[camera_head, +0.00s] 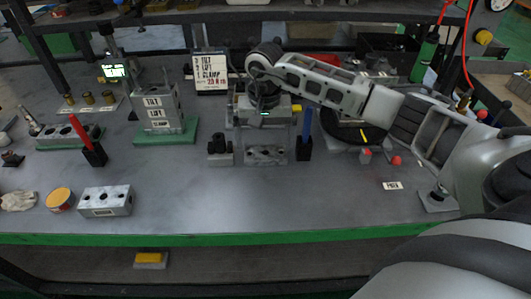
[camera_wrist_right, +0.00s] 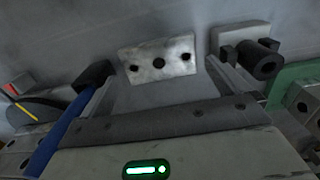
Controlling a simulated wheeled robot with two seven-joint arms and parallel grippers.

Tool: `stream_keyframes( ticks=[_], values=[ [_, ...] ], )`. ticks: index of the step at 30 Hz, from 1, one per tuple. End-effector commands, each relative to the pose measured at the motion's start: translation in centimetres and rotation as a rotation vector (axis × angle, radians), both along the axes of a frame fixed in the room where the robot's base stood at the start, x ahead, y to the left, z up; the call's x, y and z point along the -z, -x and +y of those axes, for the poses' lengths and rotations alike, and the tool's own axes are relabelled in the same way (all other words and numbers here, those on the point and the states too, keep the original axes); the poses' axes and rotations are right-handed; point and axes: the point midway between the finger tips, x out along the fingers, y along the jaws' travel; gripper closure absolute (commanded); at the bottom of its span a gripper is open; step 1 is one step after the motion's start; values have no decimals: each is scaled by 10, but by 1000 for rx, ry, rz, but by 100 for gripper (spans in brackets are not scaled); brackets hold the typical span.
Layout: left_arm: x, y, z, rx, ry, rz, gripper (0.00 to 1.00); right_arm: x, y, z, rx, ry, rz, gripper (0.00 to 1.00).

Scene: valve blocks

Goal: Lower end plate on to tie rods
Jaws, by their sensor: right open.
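My right gripper (camera_head: 264,146) is open, pointing down at a grey metal plate (camera_head: 267,156) on the table. In the right wrist view the plate (camera_wrist_right: 158,62) shows a row of three dark holes and lies between and beyond the spread fingers, with no visible grip on it. A block stack labelled TILT, LIFT and CLAMP (camera_head: 155,112) stands on a green base (camera_head: 166,134), left of my gripper. I cannot make out tie rods on it. Another grey block with holes (camera_head: 106,200) lies at the front left. My left gripper is not in view.
A black fitting (camera_head: 220,150) stands close left of the plate, and a blue tool in a black holder (camera_head: 304,140) close right. A red tool in a holder (camera_head: 88,143) is farther left. A round dark turntable (camera_head: 345,133) is at right. The front middle table is clear.

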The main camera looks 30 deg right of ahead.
Motion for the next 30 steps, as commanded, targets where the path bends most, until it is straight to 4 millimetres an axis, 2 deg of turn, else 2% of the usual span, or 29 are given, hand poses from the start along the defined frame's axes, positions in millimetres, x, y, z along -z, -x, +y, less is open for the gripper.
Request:
stream_keyframes(
  ticks=[3,7,16,20,30],
  values=[
    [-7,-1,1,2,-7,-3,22,19,1,-2,2,-1,6,0],
    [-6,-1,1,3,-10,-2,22,35,0,-2,0,-1,4,0],
    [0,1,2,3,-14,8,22,40,0,-2,-1,0,1,0],
    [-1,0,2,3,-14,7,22,40,0,-2,-1,0,1,35],
    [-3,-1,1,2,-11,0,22,36,-1,-2,-1,0,-1,35]
  ],
)
